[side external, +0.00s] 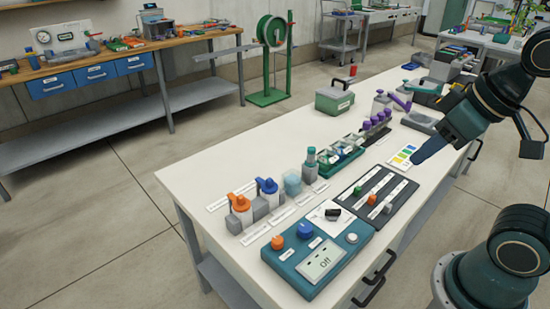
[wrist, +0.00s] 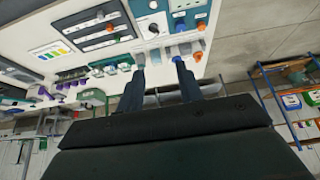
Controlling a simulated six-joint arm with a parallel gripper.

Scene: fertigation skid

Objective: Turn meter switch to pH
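In the wrist view the black knob (wrist: 154,29) is near the top, beyond my fingers. Its lettering is too small to read, so I cannot tell its exact setting. My gripper (side external: 418,158) hangs above the right side of the table, well apart from the knob. In the wrist view my gripper (wrist: 158,65) has its two fingers spread, with nothing between them.
The panel carries an orange knob (side external: 277,242), a blue knob (side external: 304,230) and a pale button (side external: 351,238). A dark slider board (side external: 376,197) lies between the switch and my gripper. Orange-topped (side external: 240,205) and blue-topped (side external: 268,190) bottles stand behind the panel. Table space left of the green box is clear.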

